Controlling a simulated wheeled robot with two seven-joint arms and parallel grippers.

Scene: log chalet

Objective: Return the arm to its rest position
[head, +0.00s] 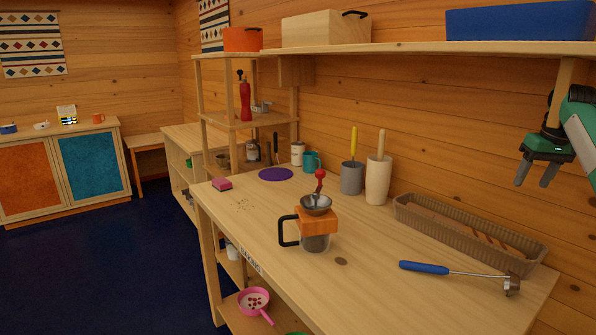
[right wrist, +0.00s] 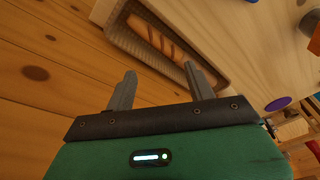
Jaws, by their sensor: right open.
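My right gripper (head: 536,174) hangs in the air at the right of the head view, above and behind the bread basket, near the log wall. Its two grey fingers are apart with nothing between them. The right wrist view also shows this gripper (right wrist: 155,88) with its fingers spread and empty. Part of my green and black right arm shows at the right edge of the head view. My left gripper is in neither view.
The wooden workbench (head: 400,235) holds a hand grinder (head: 316,225), a long basket (head: 405,208) with bread, a blue-handled tool (head: 425,268), a grey pot (head: 351,180) and a cream pot (head: 378,182). A shelf (head: 430,47) with a blue box (head: 520,20) runs above.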

